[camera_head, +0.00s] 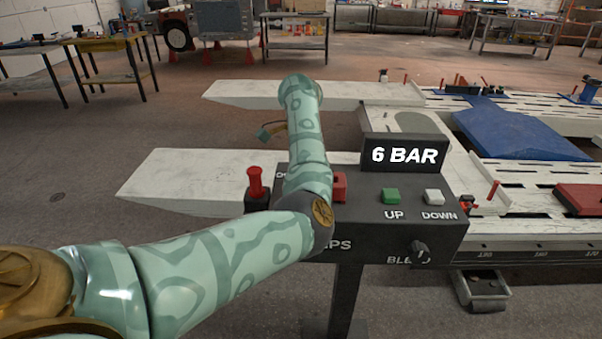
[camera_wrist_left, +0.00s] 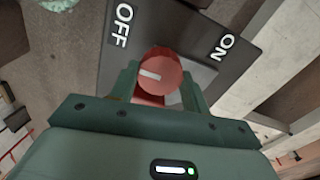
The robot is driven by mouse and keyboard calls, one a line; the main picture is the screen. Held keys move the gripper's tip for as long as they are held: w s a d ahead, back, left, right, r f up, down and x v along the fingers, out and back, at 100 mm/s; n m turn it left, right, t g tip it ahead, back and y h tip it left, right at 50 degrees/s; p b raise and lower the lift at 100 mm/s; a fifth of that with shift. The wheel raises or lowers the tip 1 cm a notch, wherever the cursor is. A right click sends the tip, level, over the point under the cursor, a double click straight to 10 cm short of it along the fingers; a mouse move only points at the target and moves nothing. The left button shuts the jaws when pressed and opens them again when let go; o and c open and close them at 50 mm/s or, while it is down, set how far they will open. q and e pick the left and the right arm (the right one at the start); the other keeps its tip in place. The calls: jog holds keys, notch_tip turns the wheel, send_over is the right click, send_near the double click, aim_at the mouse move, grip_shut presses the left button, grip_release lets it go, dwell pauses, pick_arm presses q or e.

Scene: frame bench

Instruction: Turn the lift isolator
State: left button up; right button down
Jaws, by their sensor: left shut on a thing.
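The lift isolator is a red round knob (camera_wrist_left: 160,72) with a white pointer mark, seen in the left wrist view on a dark plate (camera_wrist_left: 180,22) lettered OFF and ON. The pointer mark lies toward the left of that picture, on the OFF side. My left gripper (camera_wrist_left: 159,84) is shut on the knob, one green finger on each side. In the head view my left arm covers part of the control box (camera_head: 345,222), and the gripper is hidden behind it. My right gripper is not in view.
The box carries a 6 BAR display (camera_head: 404,155), a green UP button (camera_head: 391,196), a white DOWN button (camera_head: 433,196) and a black BLEED knob (camera_head: 421,249). A red plunger-like part (camera_head: 255,182) stands at its left. Pale lift ramps (camera_head: 175,178) lie behind.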

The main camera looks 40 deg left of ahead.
pick_arm(q)
jog(key=o, duration=1.1)
notch_tip(320, 180, up, 16)
jog(key=p, duration=0.5)
jog(key=shift+r, duration=0.15)
jog(key=shift+a, duration=0.1)
